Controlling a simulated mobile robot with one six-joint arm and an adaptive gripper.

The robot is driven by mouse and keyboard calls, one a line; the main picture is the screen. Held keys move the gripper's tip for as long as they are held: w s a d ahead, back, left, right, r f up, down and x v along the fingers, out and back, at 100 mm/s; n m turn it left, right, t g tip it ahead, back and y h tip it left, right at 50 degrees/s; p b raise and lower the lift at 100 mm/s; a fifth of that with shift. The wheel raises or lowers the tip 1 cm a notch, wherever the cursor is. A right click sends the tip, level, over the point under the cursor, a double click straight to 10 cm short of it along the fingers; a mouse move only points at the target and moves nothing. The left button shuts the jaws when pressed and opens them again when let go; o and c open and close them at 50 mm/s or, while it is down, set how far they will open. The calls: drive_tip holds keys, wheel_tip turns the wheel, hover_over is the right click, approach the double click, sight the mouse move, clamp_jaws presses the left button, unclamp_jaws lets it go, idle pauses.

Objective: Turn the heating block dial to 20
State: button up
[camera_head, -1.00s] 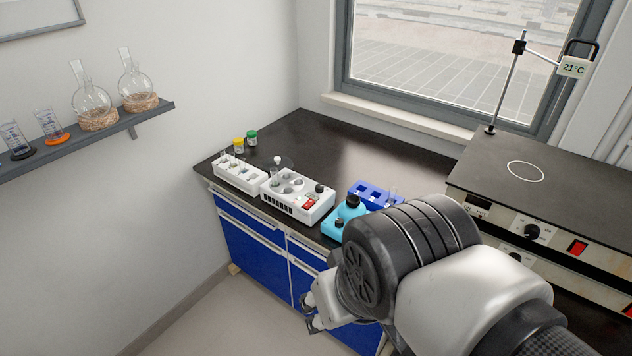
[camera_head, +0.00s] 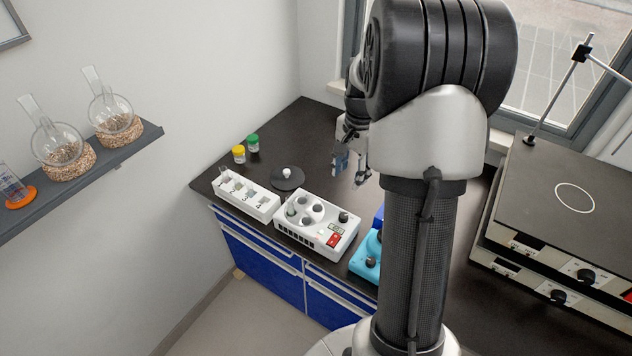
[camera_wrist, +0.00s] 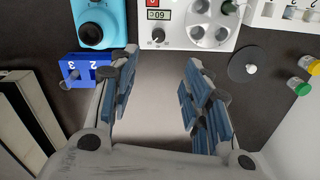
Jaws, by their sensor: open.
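The heating block (camera_head: 331,211) is a white box on the dark bench, with round wells, a red switch, a small display and a black dial (camera_head: 343,216). In the wrist view the block (camera_wrist: 176,18) is at the top, upside down. Its dial (camera_wrist: 158,35) lies below the display (camera_wrist: 158,15), which seems to read 60. My gripper (camera_head: 351,168) is above the bench, behind the block in the head view, fingers down. In the wrist view my gripper (camera_wrist: 158,95) is open and empty, with bare bench between the fingers. The dial is just beyond the fingertips, untouched.
A cyan device (camera_head: 365,262) and a blue rack (camera_wrist: 88,66) stand close beside the block. A white rack (camera_head: 262,208), a black disc (camera_head: 288,180) and yellow (camera_head: 239,156) and green (camera_head: 253,144) capped vials are on its other side. Stacked hotplates (camera_head: 540,205) are at right.

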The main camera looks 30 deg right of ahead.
sight(343, 215)
drive_tip(key=f+b, duration=0.1)
drive_tip(key=f, duration=0.4)
drive_tip(key=f+b, duration=0.2)
drive_tip(key=f, duration=0.4)
drive_tip(key=f+b, duration=0.2)
drive_tip(key=f, duration=0.4)
drive_tip(key=shift+w+a+f, duration=0.1)
drive_tip(key=shift+w+f, duration=0.05)
drive_tip(key=shift+w, duration=0.15)
drive_tip(key=shift+c, duration=0.4)
clamp_jaws()
